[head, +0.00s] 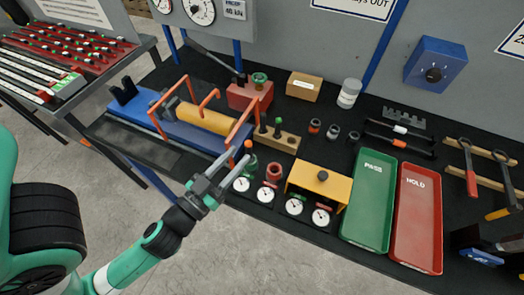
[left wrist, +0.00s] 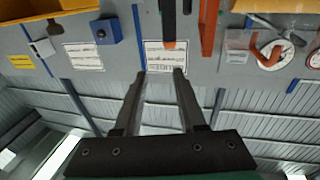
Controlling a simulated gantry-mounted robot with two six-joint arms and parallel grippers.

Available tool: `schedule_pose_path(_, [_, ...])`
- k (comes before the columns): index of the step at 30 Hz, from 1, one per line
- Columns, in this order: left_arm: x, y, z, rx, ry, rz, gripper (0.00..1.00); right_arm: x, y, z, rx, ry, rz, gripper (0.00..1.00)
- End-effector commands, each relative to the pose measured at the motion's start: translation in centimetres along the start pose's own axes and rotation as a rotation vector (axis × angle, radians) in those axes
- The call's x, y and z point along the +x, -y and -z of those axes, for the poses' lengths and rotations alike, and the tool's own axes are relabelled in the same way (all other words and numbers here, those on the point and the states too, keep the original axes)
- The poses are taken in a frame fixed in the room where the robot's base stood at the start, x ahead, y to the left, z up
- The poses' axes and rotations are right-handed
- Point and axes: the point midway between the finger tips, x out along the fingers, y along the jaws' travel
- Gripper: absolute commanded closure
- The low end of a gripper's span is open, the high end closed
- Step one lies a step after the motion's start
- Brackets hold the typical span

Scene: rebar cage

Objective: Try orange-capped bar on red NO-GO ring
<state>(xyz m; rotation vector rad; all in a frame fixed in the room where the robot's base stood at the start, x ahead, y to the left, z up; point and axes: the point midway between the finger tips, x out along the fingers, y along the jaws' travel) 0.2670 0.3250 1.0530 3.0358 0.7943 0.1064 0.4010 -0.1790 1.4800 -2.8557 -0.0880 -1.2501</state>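My left gripper (head: 239,156) is over the front of the bench, its two fingers apart with nothing between them. The orange cap (head: 248,145) of the orange-capped bar shows just beyond the fingertips. In the left wrist view the dark bar with its orange cap (left wrist: 168,45) lies past the open fingertips (left wrist: 160,73). I cannot tell what the bar's lower end rests in; a green ring (head: 251,165) is close below it. A red ring (head: 273,172), apparently the NO-GO ring, sits right of the green one. My right gripper is not in view.
Several dial gauges (head: 295,206) line the front edge. A yellow box (head: 318,183), green PASS tray (head: 368,205) and red HOLD tray (head: 416,215) lie to the right. A wooden block (head: 287,140) and a blue fixture with orange frames (head: 187,133) are behind the gripper.

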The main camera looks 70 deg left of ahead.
Motion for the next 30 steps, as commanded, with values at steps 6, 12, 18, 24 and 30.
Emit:
schedule_pose_path(6, [-1.4, 1.2, -1.7, 0.021, 0.065, 0.026, 0.6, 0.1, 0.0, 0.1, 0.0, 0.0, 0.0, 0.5])
schedule_pose_path(12, [-0.1, 1.3, -1.8, 0.018, 0.064, 0.03, 0.6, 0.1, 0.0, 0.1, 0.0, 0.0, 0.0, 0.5])
schedule_pose_path(18, [3.4, 1.4, -1.3, 0.019, 0.062, 0.029, 0.6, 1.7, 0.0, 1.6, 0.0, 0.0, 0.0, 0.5])
schedule_pose_path(24, [5.1, 1.3, -2.2, 0.02, 0.066, 0.024, 0.6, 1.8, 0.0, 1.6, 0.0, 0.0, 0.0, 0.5])
schedule_pose_path(30, [6.4, 1.5, -2.4, 0.02, 0.064, 0.025, 0.6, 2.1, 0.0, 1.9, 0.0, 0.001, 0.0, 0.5])
